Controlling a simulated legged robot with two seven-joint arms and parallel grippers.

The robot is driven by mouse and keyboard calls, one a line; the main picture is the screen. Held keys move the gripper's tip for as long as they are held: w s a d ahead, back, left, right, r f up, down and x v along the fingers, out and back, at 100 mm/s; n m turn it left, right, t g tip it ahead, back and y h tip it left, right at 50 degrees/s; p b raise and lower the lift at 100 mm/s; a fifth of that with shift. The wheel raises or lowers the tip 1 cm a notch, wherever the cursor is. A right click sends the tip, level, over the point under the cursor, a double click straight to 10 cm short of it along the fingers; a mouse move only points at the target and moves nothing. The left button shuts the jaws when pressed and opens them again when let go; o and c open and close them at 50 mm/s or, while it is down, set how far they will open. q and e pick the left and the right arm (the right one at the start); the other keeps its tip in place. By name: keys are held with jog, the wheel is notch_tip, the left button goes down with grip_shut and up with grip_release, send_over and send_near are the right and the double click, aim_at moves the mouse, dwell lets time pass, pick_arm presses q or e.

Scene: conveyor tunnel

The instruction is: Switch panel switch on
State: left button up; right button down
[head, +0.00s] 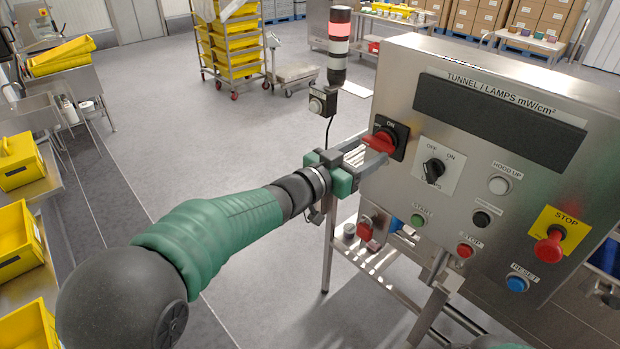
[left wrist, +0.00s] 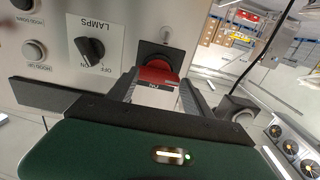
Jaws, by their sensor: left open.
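The steel control panel (head: 410,75) stands at the right in the head view. A red rotary switch (head: 383,139) on a black plate marked ON sits at the panel's upper left; its red handle also shows in the left wrist view (left wrist: 158,74). The handle lies roughly sideways rather than up at ON. My left gripper (head: 368,150) is at this switch, its jaws open, with one finger on each side of the red handle in the left wrist view. I cannot tell whether the fingers touch it. The fingers partly hide the switch.
A black LAMPS knob (head: 433,171) is right of the red switch. Lower are green START (head: 417,220), red STOP (head: 464,250) and blue RESET (head: 516,283) buttons, with a red emergency stop (head: 548,246) at the right. A signal tower (head: 338,50) stands behind the panel.

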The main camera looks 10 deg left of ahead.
pick_arm(q)
jog(key=o, duration=0.5)
jog(key=shift+s+d, duration=0.45)
jog(key=shift+s, duration=0.05)
jog(key=shift+c, duration=0.2)
jog(key=shift+s+a+r, duration=0.15)
jog(key=shift+s, duration=0.5)
jog(key=v, duration=0.5)
jog(key=p+v, duration=0.1)
jog(key=v, duration=0.9)
jog(key=shift+w+a+r, duration=0.1)
jog(key=shift+w+a, duration=0.2)
jog(key=shift+a, duration=0.05)
pick_arm(e)
jog(key=shift+d+r, duration=0.55)
jog(key=shift+d, duration=0.25)
pick_arm(q)
jog(key=shift+a, duration=0.1)
